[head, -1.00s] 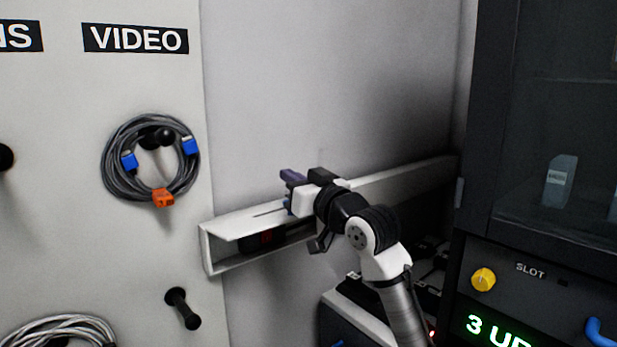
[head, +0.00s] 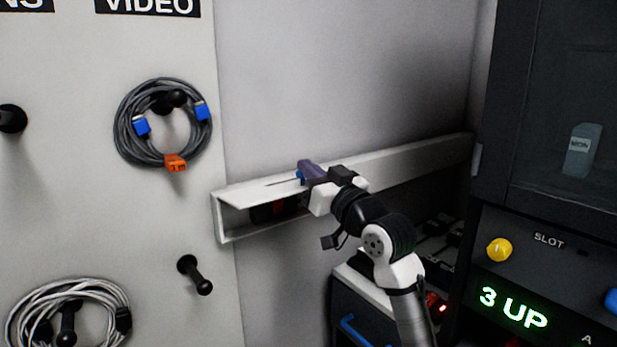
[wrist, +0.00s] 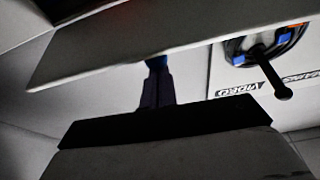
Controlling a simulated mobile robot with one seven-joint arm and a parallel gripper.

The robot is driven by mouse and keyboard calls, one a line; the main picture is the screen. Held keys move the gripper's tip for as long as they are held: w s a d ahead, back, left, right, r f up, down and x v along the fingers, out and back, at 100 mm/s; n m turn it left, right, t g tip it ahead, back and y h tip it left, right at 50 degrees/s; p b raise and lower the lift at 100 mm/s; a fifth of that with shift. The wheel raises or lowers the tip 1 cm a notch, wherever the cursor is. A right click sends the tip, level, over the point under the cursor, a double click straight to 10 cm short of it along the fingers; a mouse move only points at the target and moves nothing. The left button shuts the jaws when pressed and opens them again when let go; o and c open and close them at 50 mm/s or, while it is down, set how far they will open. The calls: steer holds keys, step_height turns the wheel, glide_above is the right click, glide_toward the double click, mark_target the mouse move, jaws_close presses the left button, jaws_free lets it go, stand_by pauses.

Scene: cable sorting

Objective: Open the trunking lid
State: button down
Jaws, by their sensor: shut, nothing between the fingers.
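The trunking (head: 405,162) is a long pale box along the back wall. Its front is open at the left, with a dark and red thing inside. The pale lid panel (head: 250,193) spans the top of this opening and has a thin slot; in the wrist view a pale panel, apparently the lid (wrist: 190,35), crosses the top. My gripper (head: 307,169) is shut and empty at the lid, near the right end of the slot. Its dark purple fingers (wrist: 156,85) reach a small blue piece at the panel's edge; I cannot tell whether they touch.
A grey cable coil (head: 127,150) hangs on a peg under the VIDEO label (head: 148,5). A dark cabinet (head: 545,130) with a yellow knob (head: 499,250) stands at the right.

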steer(key=f+b, duration=0.1)
steer(key=f+t+y+b, duration=0.1)
steer(key=b, duration=0.1)
steer(key=shift+s+d, duration=0.2)
steer(key=shift+s, duration=0.05)
steer(key=shift+r, duration=0.25)
